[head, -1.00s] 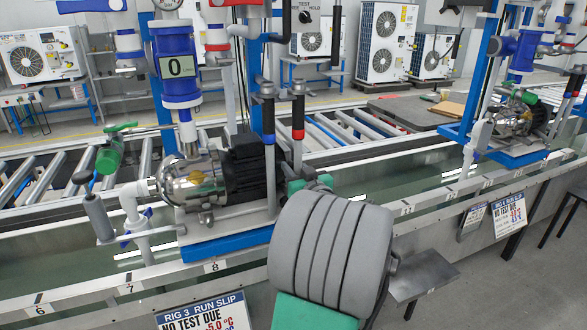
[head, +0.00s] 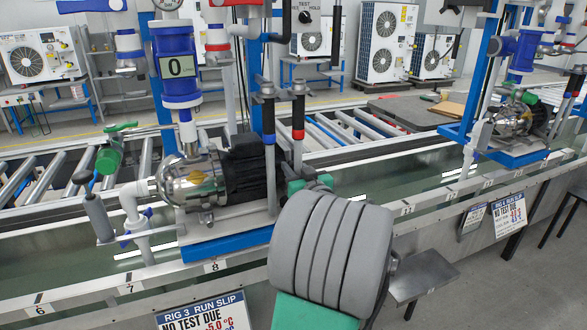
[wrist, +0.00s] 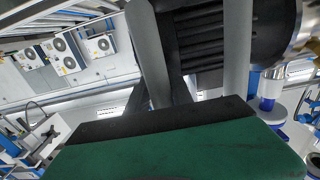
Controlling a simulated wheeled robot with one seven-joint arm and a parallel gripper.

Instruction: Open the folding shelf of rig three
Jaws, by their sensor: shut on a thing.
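A grey metal plate (head: 425,272), which looks like the folding shelf of rig three, sits level beside the front of the trough in the head view. The left part of the plate is hidden by my arm. The rig three slip (head: 205,318) hangs at the trough front. In the head view my gripper is mostly hidden behind my grey arm, near the right end of the pump. In the wrist view my gripper (wrist: 160,100) shows as dark fingers beyond a green and black body. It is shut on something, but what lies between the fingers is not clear.
The pump (head: 215,178) with its black motor stands close to my gripper. Two upright pipes (head: 298,120) with coloured bands rise beside it. Another rig (head: 515,120) stands at the right. The grey floor (head: 495,290) at the lower right is free.

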